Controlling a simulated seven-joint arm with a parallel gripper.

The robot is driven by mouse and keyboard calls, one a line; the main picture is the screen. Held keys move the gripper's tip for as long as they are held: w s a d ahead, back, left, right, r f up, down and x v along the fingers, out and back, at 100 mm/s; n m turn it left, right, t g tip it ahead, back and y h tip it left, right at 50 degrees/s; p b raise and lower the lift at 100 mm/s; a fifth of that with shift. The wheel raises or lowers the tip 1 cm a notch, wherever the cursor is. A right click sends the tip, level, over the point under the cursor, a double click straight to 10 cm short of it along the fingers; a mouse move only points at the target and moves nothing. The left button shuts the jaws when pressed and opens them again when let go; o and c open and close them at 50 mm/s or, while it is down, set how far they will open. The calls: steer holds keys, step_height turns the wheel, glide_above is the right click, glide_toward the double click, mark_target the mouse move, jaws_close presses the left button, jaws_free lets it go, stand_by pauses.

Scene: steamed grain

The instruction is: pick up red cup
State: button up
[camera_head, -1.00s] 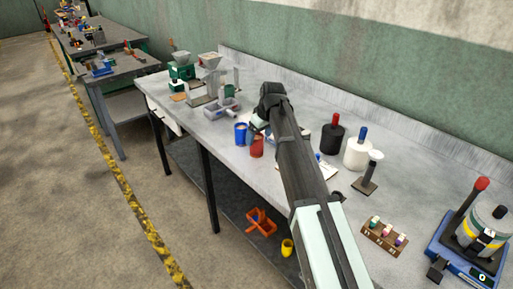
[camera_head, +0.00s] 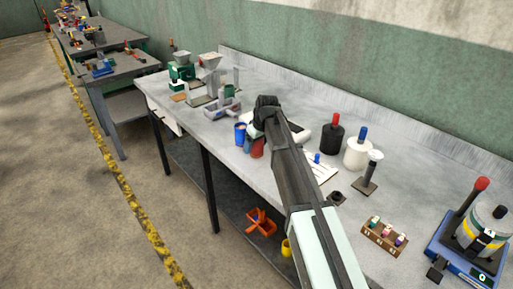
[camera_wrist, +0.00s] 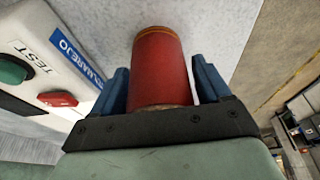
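The red cup (camera_head: 257,149) stands on the grey bench near its front edge, partly hidden behind my gripper (camera_head: 258,131). In the wrist view the red cup (camera_wrist: 159,70) fills the space between the two blue fingers of my gripper (camera_wrist: 160,66). One finger is on each side of it. The left finger is very close to the cup, and a narrow gap shows on the right. The fingers look open around the cup; contact is not clear.
A white box (camera_wrist: 50,60) with green and red buttons is close on the left in the wrist view. Black (camera_head: 331,138) and white (camera_head: 357,153) bottles stand to the right on the bench.

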steer(key=c, duration=0.8)
step_height(320, 180, up, 9)
steer(key=w+r, duration=0.2)
steer(key=w, duration=2.3)
steer(key=shift+d, duration=0.15)
